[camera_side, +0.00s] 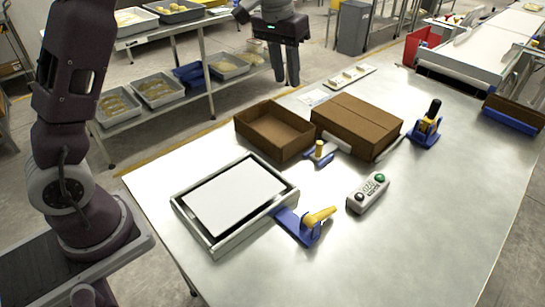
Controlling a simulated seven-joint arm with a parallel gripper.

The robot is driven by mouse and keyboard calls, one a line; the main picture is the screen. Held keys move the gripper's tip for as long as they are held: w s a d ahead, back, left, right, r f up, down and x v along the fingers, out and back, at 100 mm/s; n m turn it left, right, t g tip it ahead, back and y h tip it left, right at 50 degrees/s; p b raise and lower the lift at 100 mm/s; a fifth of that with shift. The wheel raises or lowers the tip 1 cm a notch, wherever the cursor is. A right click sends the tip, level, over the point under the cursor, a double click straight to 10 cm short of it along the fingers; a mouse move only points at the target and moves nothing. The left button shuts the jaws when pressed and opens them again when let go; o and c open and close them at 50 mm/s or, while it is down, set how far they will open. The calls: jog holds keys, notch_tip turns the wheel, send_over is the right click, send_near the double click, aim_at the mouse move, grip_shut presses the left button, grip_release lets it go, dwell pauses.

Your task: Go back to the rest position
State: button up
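My gripper (286,80) hangs at the top of the view with its fingers pointing down. It appears above and beyond the far edge of the steel table (440,215), apart from everything on it. I see nothing held between the fingers. They look close together, but I cannot tell whether they are open or shut. A scale-like platform with a white plate (238,197) lies at the near left of the table. An open brown box (272,132) and a closed brown box (357,122) stand behind it.
Shelves with trays (160,89) are behind. A conveyor (470,55) is at the back right. The front right of the table is clear.

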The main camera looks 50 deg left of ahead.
jog(key=s+d+r+t, duration=0.1)
jog(key=s+r, duration=0.3)
jog(key=s, duration=0.2)
jog(key=s+d+r, duration=0.2)
jog(key=s+r, duration=0.2)
jog(key=s, duration=0.3)
jog(key=s+d+f+t, duration=0.1)
jog(key=s+f, duration=0.1)
jog(key=s, duration=0.7)
jog(key=s+d+f+m+t, duration=0.1)
jog(key=s+f, duration=0.1)
jog(key=s, duration=0.7)
jog(key=shift+s+f+t+y, duration=0.25)
jog(key=shift+s+t+y, duration=0.05)
jog(key=shift+s, duration=0.05)
